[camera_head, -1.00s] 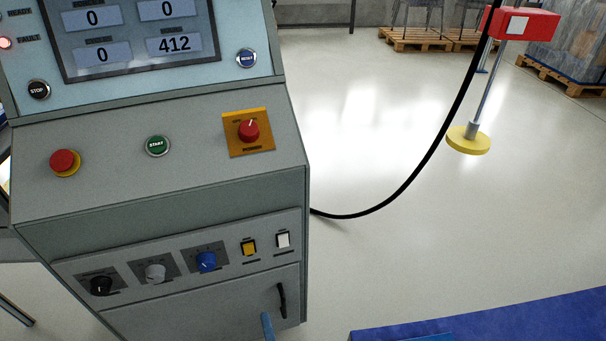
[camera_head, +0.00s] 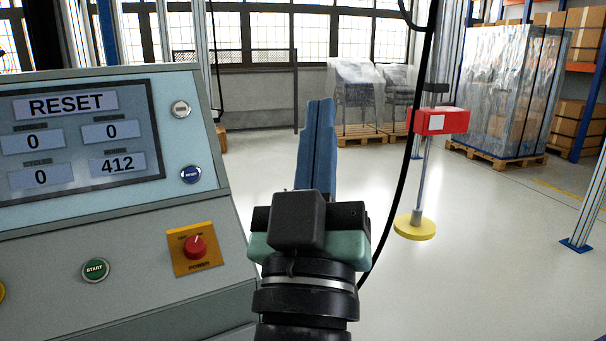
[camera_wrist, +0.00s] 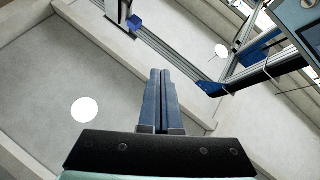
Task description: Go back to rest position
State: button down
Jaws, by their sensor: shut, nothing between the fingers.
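My gripper (camera_head: 318,105) stands upright in the middle of the head view, its blue fingers pointing up and closed together. It is shut and empty. The wrist view also shows the two blue fingers (camera_wrist: 160,75) side by side with nothing between them. In the head view my gripper is to the right of the control console (camera_head: 120,225) and appears apart from it. My wrist hides part of the floor and the console's right edge.
The console has a screen (camera_head: 80,140) reading RESET, a green START button (camera_head: 95,270), a blue button (camera_head: 191,174) and a red POWER knob (camera_head: 195,246). A black cable (camera_head: 412,140) hangs right of my gripper, near a red box (camera_head: 440,121) on a yellow-based stand (camera_head: 414,226).

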jog(key=s+a+r+m+t+y, duration=0.1)
jog(key=s+r+m+t+y, duration=0.1)
jog(key=s+r, duration=0.65)
notch_tip(320, 180, up, 30)
jog(key=p, duration=2.9)
jog(key=shift+w+a+f+y, duration=0.2)
jog(key=shift+a+f+y, duration=0.05)
jog(key=shift+a+y, duration=0.05)
